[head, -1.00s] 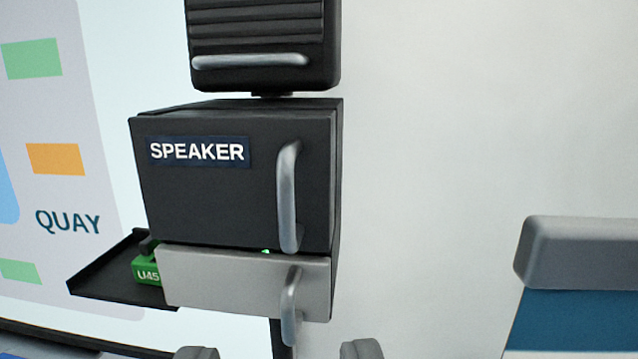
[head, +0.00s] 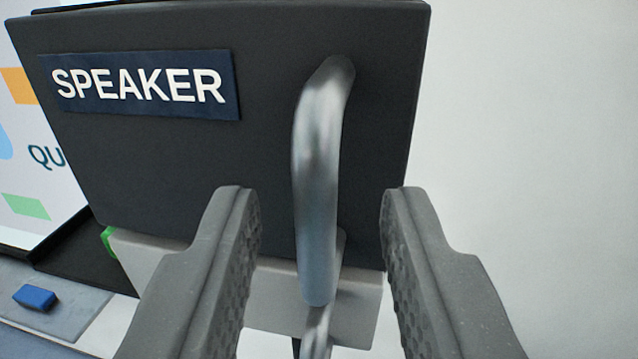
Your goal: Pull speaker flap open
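The speaker flap (head: 200,150) is a dark panel with a white-on-navy SPEAKER label, and it looks closed. Its vertical silver handle (head: 318,190) stands out from the right part of the panel. My gripper (head: 315,215) is open, with one finger on each side of the handle's lower half. Gaps show between the handle and both fingers, so neither finger touches it. I cannot tell how deep the fingertips reach relative to the handle.
Below the flap is a light grey panel (head: 280,300) with its own silver handle (head: 316,335), partly hidden by my fingers. A dark tray (head: 85,260) and a blue block (head: 35,297) are at lower left. The plain wall at right is clear.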

